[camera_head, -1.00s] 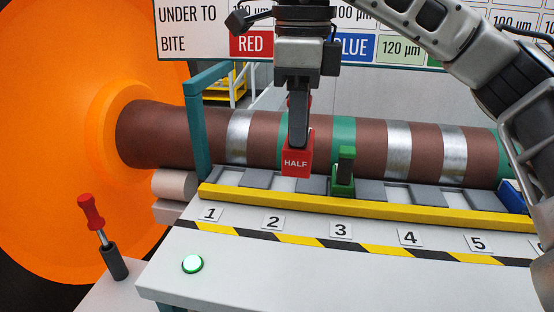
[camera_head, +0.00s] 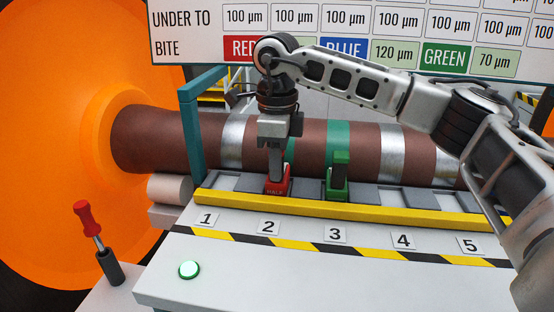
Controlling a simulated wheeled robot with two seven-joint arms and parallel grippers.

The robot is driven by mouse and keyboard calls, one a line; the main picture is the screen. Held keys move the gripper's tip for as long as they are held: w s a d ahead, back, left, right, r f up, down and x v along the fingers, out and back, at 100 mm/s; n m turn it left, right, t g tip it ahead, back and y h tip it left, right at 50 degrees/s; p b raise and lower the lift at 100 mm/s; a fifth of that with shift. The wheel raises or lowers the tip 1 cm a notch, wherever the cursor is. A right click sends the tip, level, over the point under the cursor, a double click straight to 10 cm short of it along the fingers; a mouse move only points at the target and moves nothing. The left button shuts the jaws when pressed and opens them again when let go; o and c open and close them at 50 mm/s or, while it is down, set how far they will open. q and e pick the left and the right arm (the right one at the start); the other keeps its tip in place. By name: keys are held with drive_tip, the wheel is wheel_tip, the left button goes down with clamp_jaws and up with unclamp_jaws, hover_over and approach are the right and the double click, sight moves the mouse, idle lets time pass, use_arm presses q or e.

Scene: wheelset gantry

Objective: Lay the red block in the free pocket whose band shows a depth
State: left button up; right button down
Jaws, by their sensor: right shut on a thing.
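The red block (camera_head: 277,188), marked HALF, is low at the pocket row behind number plate 2 (camera_head: 268,227). My right gripper (camera_head: 276,172) points down over it and is shut on its upper part. Whether the block rests on the pocket floor I cannot tell. A green block (camera_head: 337,182) stands in the pocket behind plate 3 (camera_head: 335,235). Behind the pockets lies a brown shaft (camera_head: 312,140) with silver bands (camera_head: 232,142) and green bands (camera_head: 338,145); my right gripper partly covers the green band behind the red block. My left gripper is not in view.
A yellow rail (camera_head: 350,211) runs along the front of the pockets. A teal post (camera_head: 192,140) stands at their left end. A sign board (camera_head: 195,40) hangs behind.

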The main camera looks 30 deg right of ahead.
drive_tip(key=shift+f, duration=0.15)
drive_tip(key=c, duration=1.2)
unclamp_jaws()
wheel_tip(320, 180, up, 12)
drive_tip(key=shift+r, duration=0.25)
drive_tip(key=shift+s+f, duration=0.1)
drive_tip(key=shift+s, duration=0.05)
